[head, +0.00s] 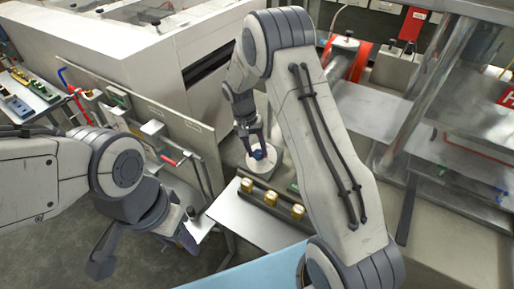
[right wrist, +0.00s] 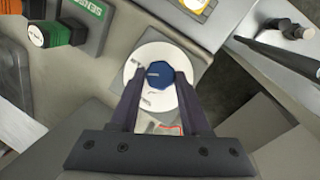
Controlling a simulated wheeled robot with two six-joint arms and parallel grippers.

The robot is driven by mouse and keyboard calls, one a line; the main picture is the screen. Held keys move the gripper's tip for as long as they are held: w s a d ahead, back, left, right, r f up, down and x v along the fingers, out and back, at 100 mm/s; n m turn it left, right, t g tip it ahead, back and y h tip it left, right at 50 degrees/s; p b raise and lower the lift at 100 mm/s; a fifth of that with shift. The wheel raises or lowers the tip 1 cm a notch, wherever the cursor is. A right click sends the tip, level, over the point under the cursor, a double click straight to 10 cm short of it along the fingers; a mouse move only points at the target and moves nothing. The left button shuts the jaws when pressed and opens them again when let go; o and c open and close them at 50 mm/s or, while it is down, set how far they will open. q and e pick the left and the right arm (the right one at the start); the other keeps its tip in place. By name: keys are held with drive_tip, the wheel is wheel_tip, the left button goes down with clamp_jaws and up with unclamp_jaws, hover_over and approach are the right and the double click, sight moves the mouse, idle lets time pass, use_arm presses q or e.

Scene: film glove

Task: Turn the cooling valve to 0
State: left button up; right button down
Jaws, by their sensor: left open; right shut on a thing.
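The cooling valve is a blue knob (right wrist: 158,73) in the middle of a round white dial (right wrist: 140,62) on a grey plate. In the head view the blue knob (head: 258,154) and white dial (head: 262,167) sit beyond the metal tabletop. My right gripper (head: 256,146) reaches down onto the knob. In the right wrist view its two dark fingers (right wrist: 158,84) are shut on the knob, one on each side. The dial's markings are too small to read. My left gripper (head: 145,255) is open and empty over the floor at the lower left.
A panel with a red lever (head: 170,160) stands left of the dial. Floor is clear at lower left.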

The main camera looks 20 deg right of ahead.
drive_tip(key=n, duration=0.1)
drive_tip(key=n+h, duration=0.1)
drive_tip(key=shift+a+n, duration=0.2)
drive_tip(key=shift+n, duration=0.2)
drive_tip(key=shift+a+f+n+g+h, duration=0.1)
drive_tip(key=shift+n+g+h, duration=0.2)
drive_tip(key=shift+n+h, duration=0.7)
drive_tip(key=n, duration=0.1)
drive_tip(key=n+h, duration=0.1)
drive_tip(key=n, duration=0.1)
drive_tip(key=shift+a+f+n+b, duration=0.1)
drive_tip(key=shift+a+n+b, duration=0.05)
drive_tip(key=shift+n+b, duration=0.2)
drive_tip(key=shift+a+n+h+b, duration=0.1)
drive_tip(key=shift+n+h+b, duration=0.25)
drive_tip(key=shift+n+h, duration=0.85)
drive_tip(key=shift+s+n+t, duration=0.1)
drive_tip(key=shift+n+t, duration=0.3)
drive_tip(key=shift+n, duration=0.05)
drive_tip(key=shift+c, duration=1.9)
unclamp_jaws()
